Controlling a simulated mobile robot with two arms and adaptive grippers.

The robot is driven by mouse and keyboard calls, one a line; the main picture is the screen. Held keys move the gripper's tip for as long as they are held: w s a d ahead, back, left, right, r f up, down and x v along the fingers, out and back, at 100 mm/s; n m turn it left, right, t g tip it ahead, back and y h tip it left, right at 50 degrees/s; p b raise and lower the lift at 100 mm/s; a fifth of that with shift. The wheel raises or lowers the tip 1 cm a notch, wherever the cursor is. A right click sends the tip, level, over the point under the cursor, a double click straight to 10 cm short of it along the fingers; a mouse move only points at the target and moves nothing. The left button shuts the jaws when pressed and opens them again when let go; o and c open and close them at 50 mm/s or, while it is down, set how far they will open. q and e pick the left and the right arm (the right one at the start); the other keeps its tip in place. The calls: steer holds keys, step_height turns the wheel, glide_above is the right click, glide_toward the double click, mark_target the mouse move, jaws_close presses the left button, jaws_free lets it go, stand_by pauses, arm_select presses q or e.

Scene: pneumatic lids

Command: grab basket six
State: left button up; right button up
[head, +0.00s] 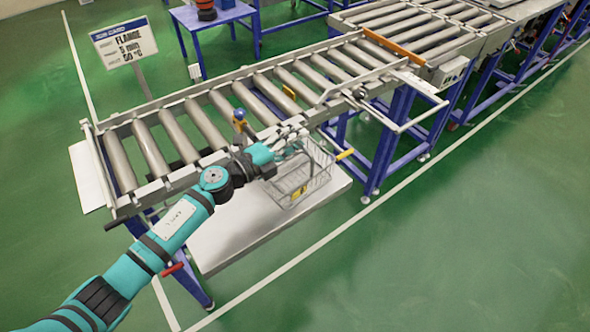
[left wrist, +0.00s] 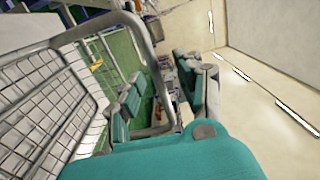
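A grey wire basket (head: 302,180) with a yellow tag stands above or on the white platform beside the roller conveyor in the head view; whether it touches the platform is hard to tell. Its number is too small to read. Its mesh side (left wrist: 42,105) and thick grey handle (left wrist: 141,32) fill the left of the left wrist view. My left gripper (head: 289,139) is at the top of the basket, by the handle. In the left wrist view its fingers (left wrist: 163,88) are apart, with the handle bar running down between them. My right gripper is not in view.
The roller conveyor (head: 205,125) with blue legs runs right behind the basket. A white platform (head: 235,230) lies low beneath it. The green floor (head: 480,240) at the right is clear.

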arm_select(q)
jaws_close()
stand_by(0.3)
steer(key=shift+r, duration=0.1)
